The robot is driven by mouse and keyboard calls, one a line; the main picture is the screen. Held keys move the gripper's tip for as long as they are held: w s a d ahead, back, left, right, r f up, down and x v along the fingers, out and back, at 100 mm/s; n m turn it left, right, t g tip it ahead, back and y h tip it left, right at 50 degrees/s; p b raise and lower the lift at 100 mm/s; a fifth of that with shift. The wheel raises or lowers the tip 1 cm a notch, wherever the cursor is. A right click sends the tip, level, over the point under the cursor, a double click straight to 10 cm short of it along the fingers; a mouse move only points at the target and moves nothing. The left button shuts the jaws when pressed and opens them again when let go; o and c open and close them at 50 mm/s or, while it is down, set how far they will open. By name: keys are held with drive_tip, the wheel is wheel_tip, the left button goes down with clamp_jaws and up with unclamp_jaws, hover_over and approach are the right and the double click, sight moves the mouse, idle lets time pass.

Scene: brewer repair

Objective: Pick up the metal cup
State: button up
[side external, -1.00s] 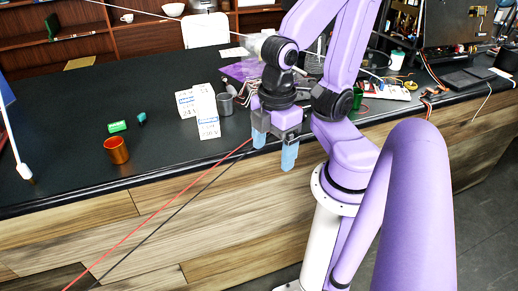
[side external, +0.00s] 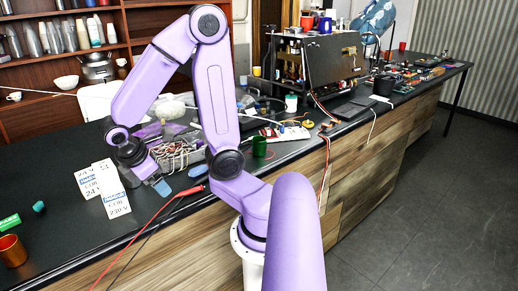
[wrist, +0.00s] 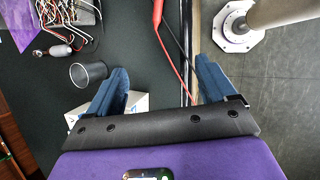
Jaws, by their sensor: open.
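The metal cup is a dark grey cylinder; it shows in the wrist view (wrist: 88,73), on its side in the picture, just left of my gripper's left finger. In the side external view I cannot make it out; my gripper covers that area. My gripper (wrist: 162,78) is open, with two blue fingers wide apart and nothing between them. In the side external view my gripper (side external: 180,179) hangs low over the counter's front part, right beside the white labelled boxes.
White labelled boxes (side external: 103,188) stand left of my gripper, and one lies partly under it in the wrist view. A red probe with cable (wrist: 157,12) lies near the counter edge. Wires and electronics (wrist: 70,18) clutter the far side. An orange cup (side external: 12,250) stands at left.

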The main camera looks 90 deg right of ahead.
drive_tip(key=w+d+m+g+h, duration=0.1)
drive_tip(key=d+g+h, duration=0.1)
drive_tip(key=d, duration=0.5)
drive_tip(key=m+g+h, duration=0.1)
drive_tip(key=g, duration=0.7)
approach(259, 146)
drive_tip(key=w+a+r, duration=0.2)
drive_tip(key=w+r, duration=0.2)
drive_tip(key=w, duration=0.1)
drive_tip(key=x, duration=1.1)
drive_tip(key=shift+w, duration=0.1)
drive_tip(key=shift+f+x, duration=0.15)
drive_tip(key=shift+x, duration=1.35)
drive_tip(key=shift+f+x, duration=0.1)
drive_tip(key=shift+x, duration=1.4)
drive_tip(key=shift+w+d, duration=0.1)
drive_tip(key=shift+w, duration=0.1)
drive_tip(key=c, duration=1.1)
